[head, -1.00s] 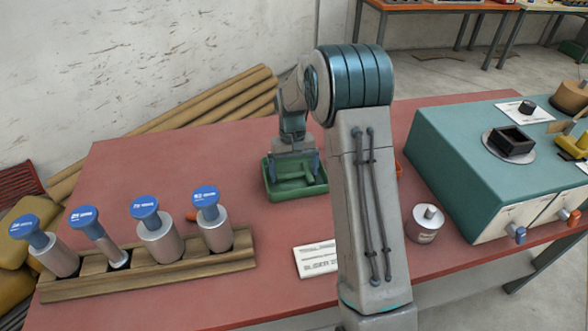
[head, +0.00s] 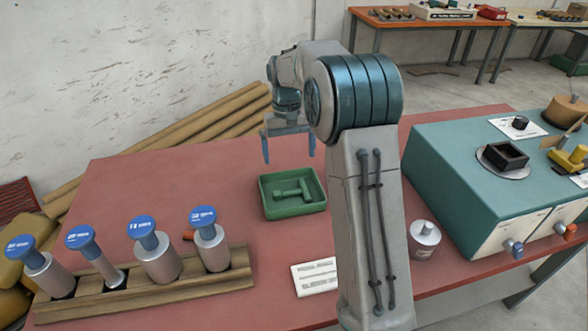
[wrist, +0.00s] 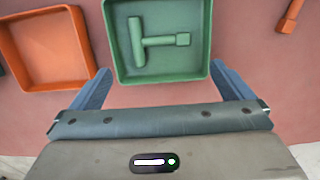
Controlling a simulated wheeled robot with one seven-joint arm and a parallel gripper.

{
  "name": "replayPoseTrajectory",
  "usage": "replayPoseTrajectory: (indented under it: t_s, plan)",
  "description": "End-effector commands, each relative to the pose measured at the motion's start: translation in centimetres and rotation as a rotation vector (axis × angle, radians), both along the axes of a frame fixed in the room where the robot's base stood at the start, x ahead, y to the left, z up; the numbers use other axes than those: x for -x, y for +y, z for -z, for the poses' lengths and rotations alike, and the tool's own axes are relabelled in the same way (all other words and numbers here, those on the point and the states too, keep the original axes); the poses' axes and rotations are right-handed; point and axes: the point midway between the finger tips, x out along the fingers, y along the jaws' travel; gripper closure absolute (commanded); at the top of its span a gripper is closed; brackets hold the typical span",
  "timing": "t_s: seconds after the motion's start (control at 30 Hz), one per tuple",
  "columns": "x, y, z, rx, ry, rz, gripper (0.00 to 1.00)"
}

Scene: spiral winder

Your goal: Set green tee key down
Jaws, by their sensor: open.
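The green tee key (head: 292,190) lies flat in the green tray (head: 268,212) on the red table. In the wrist view the tee key (wrist: 160,41) rests inside the green tray (wrist: 204,75), its bar at the left and its stem pointing right to a square end. My gripper (head: 289,160) is above the tray, apart from the key. In the wrist view its two blue fingers (wrist: 165,82) are spread wide with nothing between them.
An orange tray (wrist: 47,52) lies beside the green tray in the wrist view. A wooden rack (head: 150,290) with several blue-topped cylinders stands at the front left. A teal machine (head: 440,165) and a lidded can (head: 424,240) are at the right. A printed card (head: 315,277) lies in front.

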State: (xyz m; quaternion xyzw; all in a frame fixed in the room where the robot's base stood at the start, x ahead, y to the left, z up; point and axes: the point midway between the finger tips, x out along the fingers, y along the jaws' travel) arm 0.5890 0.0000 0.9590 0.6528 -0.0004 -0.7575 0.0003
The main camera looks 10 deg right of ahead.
Motion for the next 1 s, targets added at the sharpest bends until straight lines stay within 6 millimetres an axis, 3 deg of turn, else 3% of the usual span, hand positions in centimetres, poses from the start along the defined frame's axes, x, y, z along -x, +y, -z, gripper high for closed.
replayPoseTrajectory:
  t_s: [0.17, 0.53, 0.77, 1.0]
  plan:
    - [2.0, 0.1, -1.9, 0.003, -0.030, 0.000, 0.00]
    - [12.4, 0.2, -6.0, 0.011, -0.168, 0.002, 0.00]
    - [19.5, 0.2, -6.2, 0.009, -0.255, 0.007, 0.00]
    - [26.1, 0.1, -4.7, 0.003, -0.338, 0.012, 0.00]
